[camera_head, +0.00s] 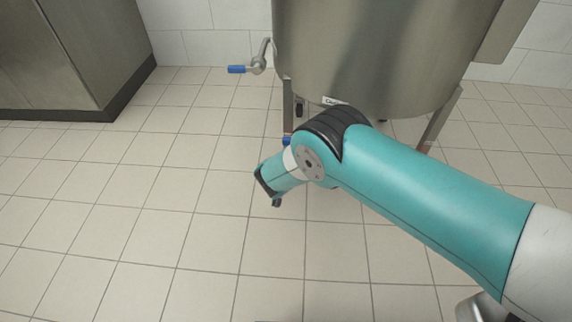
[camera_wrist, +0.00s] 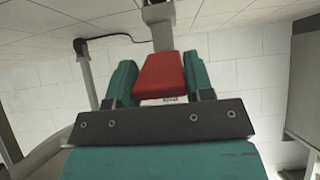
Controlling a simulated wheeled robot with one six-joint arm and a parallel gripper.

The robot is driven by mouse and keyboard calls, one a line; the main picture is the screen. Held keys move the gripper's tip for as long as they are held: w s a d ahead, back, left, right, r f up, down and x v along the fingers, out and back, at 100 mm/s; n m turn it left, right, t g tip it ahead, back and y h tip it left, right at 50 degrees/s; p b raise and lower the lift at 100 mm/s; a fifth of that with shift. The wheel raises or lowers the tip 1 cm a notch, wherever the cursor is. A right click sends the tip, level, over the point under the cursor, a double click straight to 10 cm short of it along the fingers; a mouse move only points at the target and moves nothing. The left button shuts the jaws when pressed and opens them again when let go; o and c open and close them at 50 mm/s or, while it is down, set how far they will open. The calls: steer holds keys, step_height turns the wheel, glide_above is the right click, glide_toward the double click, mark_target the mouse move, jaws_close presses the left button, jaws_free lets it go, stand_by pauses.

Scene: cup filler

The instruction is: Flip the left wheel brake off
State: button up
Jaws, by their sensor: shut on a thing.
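In the wrist view, a red brake tab (camera_wrist: 163,76) lies between the two teal fingers of my gripper (camera_wrist: 160,66), which is shut on it. The tab joins a grey and dark caster part (camera_wrist: 158,12) at the top edge of the picture, only partly in view. I cannot tell from the picture whether the brake is on or off.
A valve with a blue handle (camera_head: 237,69) sticks out at the tank's left. Tank legs stand at left (camera_head: 288,105) and right (camera_head: 440,118). A steel cabinet (camera_head: 70,55) stands at far left. The tiled floor (camera_head: 120,220) in front is clear. A dark cable (camera_wrist: 110,38) shows in the wrist view.

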steer(key=shift+w, duration=0.1)
steer(key=o, duration=1.3)
steer(key=shift+r, duration=0.1)
steer(key=shift+p+v, duration=4.45)
steer(key=shift+v, duration=4.25)
steer(key=shift+d, duration=0.1)
